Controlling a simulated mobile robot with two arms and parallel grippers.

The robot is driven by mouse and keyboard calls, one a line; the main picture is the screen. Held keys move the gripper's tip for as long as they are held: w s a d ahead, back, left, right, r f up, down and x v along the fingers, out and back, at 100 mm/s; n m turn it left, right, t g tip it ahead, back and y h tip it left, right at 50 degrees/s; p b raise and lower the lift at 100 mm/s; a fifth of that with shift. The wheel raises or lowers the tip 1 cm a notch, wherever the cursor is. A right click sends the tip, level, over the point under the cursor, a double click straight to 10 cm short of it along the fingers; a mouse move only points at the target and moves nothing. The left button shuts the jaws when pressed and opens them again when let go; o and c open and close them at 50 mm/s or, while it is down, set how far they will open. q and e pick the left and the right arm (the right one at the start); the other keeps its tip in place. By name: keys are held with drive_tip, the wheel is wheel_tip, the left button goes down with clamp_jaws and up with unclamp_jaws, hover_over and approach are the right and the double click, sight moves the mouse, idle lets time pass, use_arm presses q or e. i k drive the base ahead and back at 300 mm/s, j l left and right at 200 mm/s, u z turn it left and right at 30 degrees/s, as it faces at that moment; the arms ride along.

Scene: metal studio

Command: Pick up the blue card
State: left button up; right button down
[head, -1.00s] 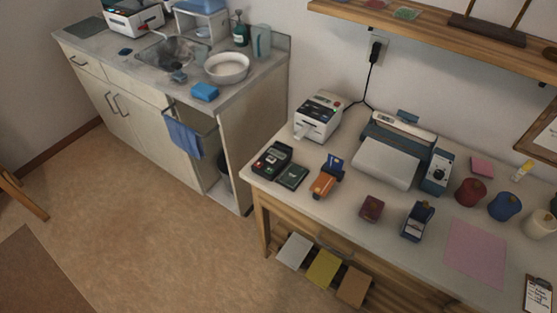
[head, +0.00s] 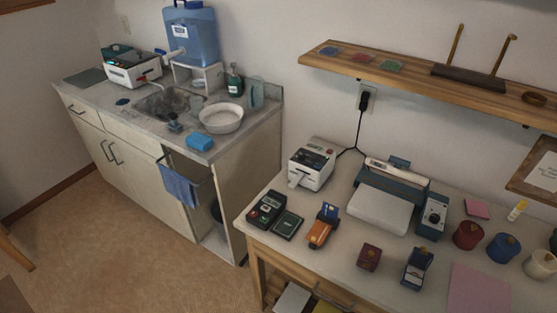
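A small blue card (head: 330,211) stands upright in the back end of an orange-brown device (head: 319,233) on the workbench. Its lower part is hidden in the device. A flat blue piece (head: 330,51) also lies at the left of the wall shelf, too small to tell whether it is a card. Neither of my grippers shows in the head view.
A dark card terminal (head: 267,207) and a dark green pad (head: 288,224) lie left of the device, a white label printer (head: 313,165) behind. A maroon block (head: 369,257) and a navy stand (head: 416,267) are to the right. Open floor (head: 120,240) lies before the sink counter (head: 230,142).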

sight(328, 211)
drive_tip(key=l+u, duration=0.4)
drive_tip(key=k+l+u, duration=0.2)
drive_tip(key=l+u, duration=0.15)
drive_tip(key=l, duration=0.25)
